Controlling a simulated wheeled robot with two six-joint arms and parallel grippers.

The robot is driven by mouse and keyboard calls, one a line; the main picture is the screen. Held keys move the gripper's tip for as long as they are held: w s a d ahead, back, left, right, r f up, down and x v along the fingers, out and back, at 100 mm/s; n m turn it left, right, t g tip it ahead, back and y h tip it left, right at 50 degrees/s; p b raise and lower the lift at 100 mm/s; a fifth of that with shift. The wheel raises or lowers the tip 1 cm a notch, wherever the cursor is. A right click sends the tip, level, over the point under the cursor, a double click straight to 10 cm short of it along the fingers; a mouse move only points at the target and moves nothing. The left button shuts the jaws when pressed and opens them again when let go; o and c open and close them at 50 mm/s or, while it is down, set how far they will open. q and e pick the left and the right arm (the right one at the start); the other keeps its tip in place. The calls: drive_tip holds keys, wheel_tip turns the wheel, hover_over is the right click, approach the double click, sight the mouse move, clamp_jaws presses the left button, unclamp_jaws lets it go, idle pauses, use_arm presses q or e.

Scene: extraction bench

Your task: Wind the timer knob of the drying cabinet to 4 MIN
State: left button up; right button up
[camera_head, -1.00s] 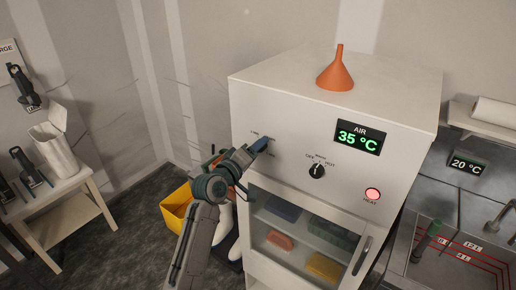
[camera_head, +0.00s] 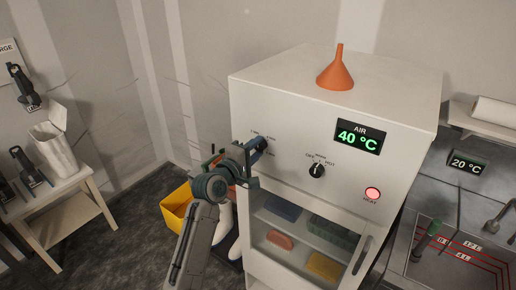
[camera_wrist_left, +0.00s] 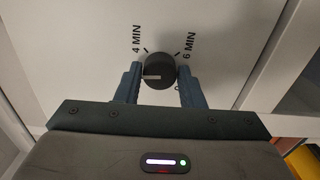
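The drying cabinet (camera_head: 290,110) is a white box with a glass door. Its black timer knob (camera_wrist_left: 158,71) sits between the two fingers of my left gripper (camera_wrist_left: 159,80), which appear closed against its sides. The knob's white mark points left in the left wrist view, below the 4 MIN label (camera_wrist_left: 137,39) and its tick. The 6 MIN label (camera_wrist_left: 188,45) is at upper right, and a lower-right label is partly hidden. In the head view my left gripper (camera_head: 258,146) is at the panel's left and covers the knob. My right gripper is out of view.
An orange funnel (camera_head: 336,72) stands on the cabinet top. The AIR display (camera_head: 359,138) reads 40 °C. A heater selector knob (camera_head: 317,171) and a lit red HEAT lamp (camera_head: 372,193) are right of my gripper. A yellow bin (camera_head: 176,207) stands on the floor at left.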

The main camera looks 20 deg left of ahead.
use_arm(q)
drive_tip(key=c, duration=0.5)
drive_tip(key=shift+o, duration=0.2)
drive_tip(key=shift+f, duration=0.1)
drive_tip(key=m+b, duration=0.7)
drive_tip(key=m, duration=0.3)
drive_tip(key=shift+f, duration=0.15)
drive_tip(key=o, duration=0.6)
drive_tip(key=shift+r+m, duration=0.2)
drive_tip(key=shift+m, duration=0.4)
drive_tip(key=o, duration=0.4)
drive_tip(key=p+v, duration=0.3)
drive_tip(key=v, duration=0.5)
drive_tip(key=shift+r, duration=0.1)
